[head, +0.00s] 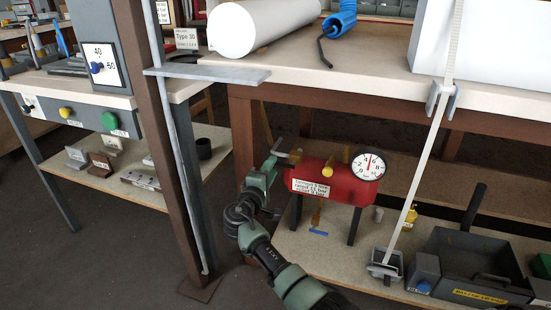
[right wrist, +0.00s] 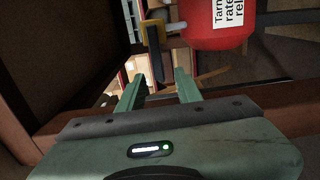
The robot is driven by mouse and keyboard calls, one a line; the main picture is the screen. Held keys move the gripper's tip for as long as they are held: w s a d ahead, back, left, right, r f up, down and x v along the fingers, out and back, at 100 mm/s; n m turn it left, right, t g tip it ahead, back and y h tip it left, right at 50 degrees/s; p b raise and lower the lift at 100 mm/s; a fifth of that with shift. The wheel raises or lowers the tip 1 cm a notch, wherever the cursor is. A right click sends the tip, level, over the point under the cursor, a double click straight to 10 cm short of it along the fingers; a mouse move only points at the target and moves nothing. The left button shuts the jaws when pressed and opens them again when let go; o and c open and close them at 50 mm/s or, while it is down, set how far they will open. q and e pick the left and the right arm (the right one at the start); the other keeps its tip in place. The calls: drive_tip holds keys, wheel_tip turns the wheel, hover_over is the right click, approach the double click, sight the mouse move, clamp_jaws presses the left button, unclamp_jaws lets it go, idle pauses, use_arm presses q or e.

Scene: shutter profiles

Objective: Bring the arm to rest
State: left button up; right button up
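My right gripper (head: 279,160) is at the left end of a red pressure tank (head: 310,178) on the lower shelf. In the right wrist view its two green fingers (right wrist: 158,92) stand apart with a gap between them. A dark lever (right wrist: 156,66) on a yellow fitting (right wrist: 153,34) shows in line with that gap; I cannot tell whether a finger touches it. The tank's red end (right wrist: 205,25) is at the upper right there. My right arm comes up from the bottom of the head view. My left gripper is not in view.
A brown post (head: 165,150) stands left of my arm. Above the tank is a bench top (head: 330,70) with a white roll (head: 262,25). A gauge (head: 368,164) sits on the tank. A pale strip (head: 420,170) slants down on the right to a small grey box (head: 385,262).

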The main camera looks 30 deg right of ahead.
drive_tip(key=shift+v, duration=0.9)
drive_tip(key=shift+w, duration=0.1)
